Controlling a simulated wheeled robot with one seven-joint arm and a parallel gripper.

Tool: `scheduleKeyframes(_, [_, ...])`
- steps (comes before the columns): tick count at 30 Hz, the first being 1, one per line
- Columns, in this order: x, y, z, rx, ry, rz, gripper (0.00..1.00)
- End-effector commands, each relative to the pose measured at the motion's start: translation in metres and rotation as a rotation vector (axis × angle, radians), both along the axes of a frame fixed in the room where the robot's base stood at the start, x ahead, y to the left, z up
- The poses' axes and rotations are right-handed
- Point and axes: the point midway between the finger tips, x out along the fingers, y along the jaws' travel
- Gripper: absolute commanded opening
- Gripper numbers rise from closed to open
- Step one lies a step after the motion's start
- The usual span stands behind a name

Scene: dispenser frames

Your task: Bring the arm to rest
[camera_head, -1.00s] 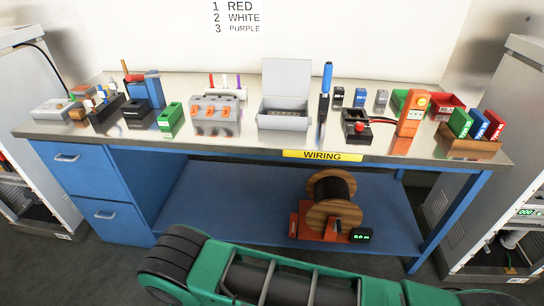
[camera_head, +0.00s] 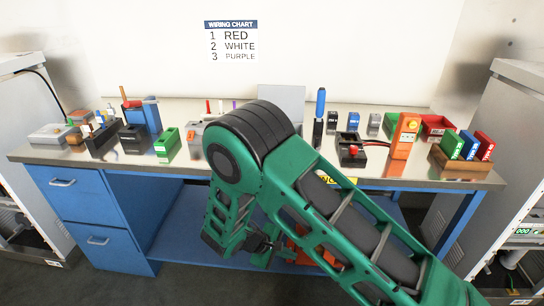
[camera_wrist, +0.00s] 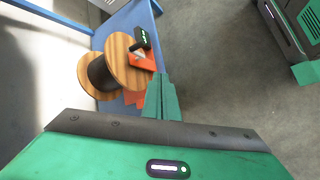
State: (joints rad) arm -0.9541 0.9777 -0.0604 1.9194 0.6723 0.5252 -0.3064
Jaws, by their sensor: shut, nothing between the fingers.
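My green arm (camera_head: 340,215) reaches across the front of the workbench in the head view, its elbow raised in front of the bench's middle. My gripper (camera_head: 266,252) hangs low in front of the bench's lower shelf, partly hidden behind the arm. In the wrist view my gripper (camera_wrist: 161,97) shows green fingers together, with nothing between them. The cable spool (camera_wrist: 122,62) on its orange stand shows just beyond the fingers.
The workbench (camera_head: 195,172) holds several boxes and devices, including an orange meter (camera_head: 403,136) and a blue-handled tool (camera_head: 319,115). A wiring chart (camera_head: 230,40) hangs behind. Grey cabinets stand at both sides. Grey floor (camera_wrist: 215,75) is open beside the spool in the wrist view.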

Motion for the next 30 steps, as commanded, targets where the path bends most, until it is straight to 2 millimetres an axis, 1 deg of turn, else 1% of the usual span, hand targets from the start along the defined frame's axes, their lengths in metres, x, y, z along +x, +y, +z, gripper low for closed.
scheduleKeyframes(1, [0.008,-0.016,0.021,0.025,-0.006,-0.057,0.00])
scheduleKeyframes(3, [0.014,-0.037,0.045,0.055,-0.010,-0.128,0.00])
scheduleKeyframes(7, [0.020,-0.078,0.087,0.110,-0.019,-0.262,0.00])
scheduleKeyframes(12, [0.016,-0.133,0.139,0.181,-0.034,-0.430,0.00])
scheduleKeyframes(14, [0.012,-0.152,0.156,0.207,-0.039,-0.489,0.00])
scheduleKeyframes(18, [-0.004,-0.197,0.194,0.267,-0.056,-0.623,0.00])
scheduleKeyframes(23, [-0.031,-0.243,0.233,0.337,-0.077,-0.769,0.00])
scheduleKeyframes(27, [-0.062,-0.278,0.262,0.400,-0.099,-0.894,0.00])
scheduleKeyframes(29, [-0.077,-0.292,0.274,0.426,-0.109,-0.946,0.00])
scheduleKeyframes(30, [-0.087,-0.300,0.281,0.445,-0.115,-0.979,0.00])
